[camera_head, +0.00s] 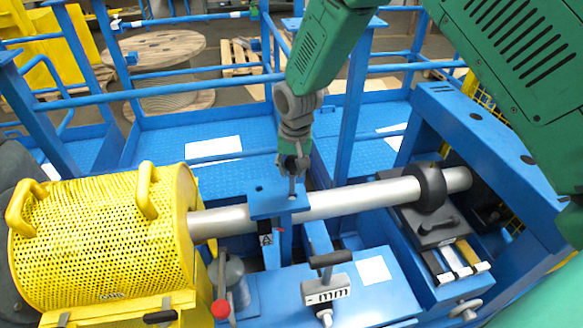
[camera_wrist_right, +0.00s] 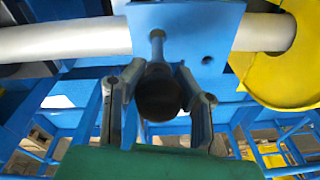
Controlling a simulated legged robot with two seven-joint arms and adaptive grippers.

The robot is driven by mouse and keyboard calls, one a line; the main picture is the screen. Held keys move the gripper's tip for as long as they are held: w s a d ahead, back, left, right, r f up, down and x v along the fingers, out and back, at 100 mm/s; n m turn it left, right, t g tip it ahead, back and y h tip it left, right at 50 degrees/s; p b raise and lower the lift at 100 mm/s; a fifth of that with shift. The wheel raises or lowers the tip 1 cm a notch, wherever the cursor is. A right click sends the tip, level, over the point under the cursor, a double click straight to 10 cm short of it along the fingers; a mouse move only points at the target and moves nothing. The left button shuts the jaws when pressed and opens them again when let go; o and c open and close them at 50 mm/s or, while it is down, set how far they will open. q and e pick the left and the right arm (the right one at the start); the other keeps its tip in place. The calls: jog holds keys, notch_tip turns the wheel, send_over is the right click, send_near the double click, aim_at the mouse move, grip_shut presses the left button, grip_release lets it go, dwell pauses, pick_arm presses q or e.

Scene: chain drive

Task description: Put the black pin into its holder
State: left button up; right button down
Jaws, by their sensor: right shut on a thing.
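My right gripper (camera_head: 294,164) hangs over the blue holder plate (camera_head: 266,208) and points down. It is shut on the black pin, whose thin grey shaft (camera_head: 292,187) stands nearly upright below the fingers. In the right wrist view, the gripper's fingers (camera_wrist_right: 160,90) lie on both sides of the pin's dark round head (camera_wrist_right: 159,93). The shaft reaches the plate (camera_wrist_right: 183,20), which has an open hole beside it. Whether the tip is in a hole or only on the surface, I cannot tell. My left gripper is not in view.
A grey shaft (camera_head: 345,199) runs behind the plate, from the yellow perforated guard (camera_head: 100,235) to a black collar (camera_head: 431,186). A black-handled T-lever (camera_head: 326,262) and a red-knobbed lever (camera_head: 221,309) stand in front. Blue rails (camera_head: 200,88) cross behind.

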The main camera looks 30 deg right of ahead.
aim_at(294, 163)
jog(key=shift+f+b, duration=2.05)
jog(key=shift+f, duration=1.9)
jog(key=c, duration=1.2)
grip_release()
jog(key=shift+o, duration=0.2)
jog(key=shift+r, duration=0.2)
jog(key=r, duration=0.7)
jog(key=s+r, duration=0.1)
jog(key=r, duration=0.2)
jog(key=shift+a+r, duration=0.1)
jog(key=shift+r, duration=0.05)
jog(key=shift+s+r, duration=0.15)
jog(key=shift+r, duration=0.4)
